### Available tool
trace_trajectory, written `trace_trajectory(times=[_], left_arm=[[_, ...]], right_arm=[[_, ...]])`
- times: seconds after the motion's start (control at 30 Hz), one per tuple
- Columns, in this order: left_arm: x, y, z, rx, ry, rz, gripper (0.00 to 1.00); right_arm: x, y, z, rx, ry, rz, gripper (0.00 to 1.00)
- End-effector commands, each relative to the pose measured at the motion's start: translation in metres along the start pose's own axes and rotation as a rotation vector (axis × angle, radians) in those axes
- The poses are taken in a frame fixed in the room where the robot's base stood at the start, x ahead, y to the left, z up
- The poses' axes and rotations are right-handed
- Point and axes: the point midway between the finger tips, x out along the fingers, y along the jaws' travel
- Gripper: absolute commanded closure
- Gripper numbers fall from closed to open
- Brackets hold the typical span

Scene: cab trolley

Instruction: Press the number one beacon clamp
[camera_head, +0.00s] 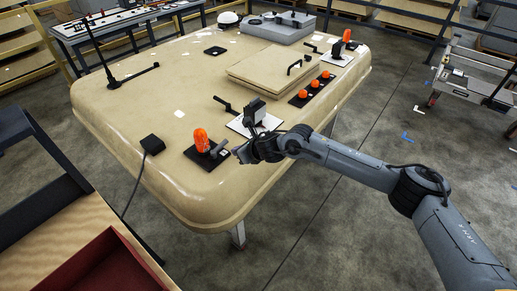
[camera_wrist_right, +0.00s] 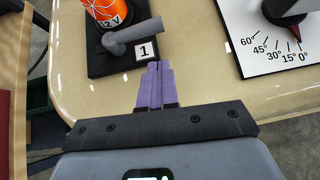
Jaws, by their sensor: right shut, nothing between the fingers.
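The number one beacon (camera_head: 201,140) is an orange dome on a black base at the near edge of the beige cab panel (camera_head: 180,190). In the right wrist view, the beacon (camera_wrist_right: 105,10) carries a "12 V" mark. Its grey clamp lever (camera_wrist_right: 134,36) reaches across the black base (camera_wrist_right: 105,62), beside a white label "1" (camera_wrist_right: 144,52). My right gripper (camera_wrist_right: 154,68) has its purple fingers together, empty, just short of the label, with the clamp lever slightly beyond the tips. In the head view the right gripper (camera_head: 238,152) is just right of the beacon base. My left gripper is not in view.
A dial plate with angle marks (camera_wrist_right: 285,38) lies right of the beacon. Several small orange lamps (camera_head: 315,83), a raised hatch (camera_head: 275,70) and another beacon (camera_head: 346,36) are farther back. A black box with a cable (camera_head: 152,145) sits to the left.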

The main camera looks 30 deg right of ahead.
Motion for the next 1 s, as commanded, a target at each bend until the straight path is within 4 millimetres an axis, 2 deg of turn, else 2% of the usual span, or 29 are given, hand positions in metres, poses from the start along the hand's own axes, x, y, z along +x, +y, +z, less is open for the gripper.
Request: trace_trajectory(times=[0.3,0.5,0.7,1.0], left_arm=[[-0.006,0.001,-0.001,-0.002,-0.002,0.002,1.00],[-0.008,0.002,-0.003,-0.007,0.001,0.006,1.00],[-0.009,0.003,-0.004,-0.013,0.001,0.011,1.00],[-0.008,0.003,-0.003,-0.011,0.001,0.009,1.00]], right_arm=[[-0.060,-0.003,-0.002,-0.004,0.000,0.001,1.00],[-0.087,-0.005,-0.002,-0.002,0.000,0.002,1.00],[-0.100,-0.005,-0.002,-0.002,0.001,0.002,1.00],[-0.101,-0.005,-0.002,-0.001,0.001,0.002,1.00]])
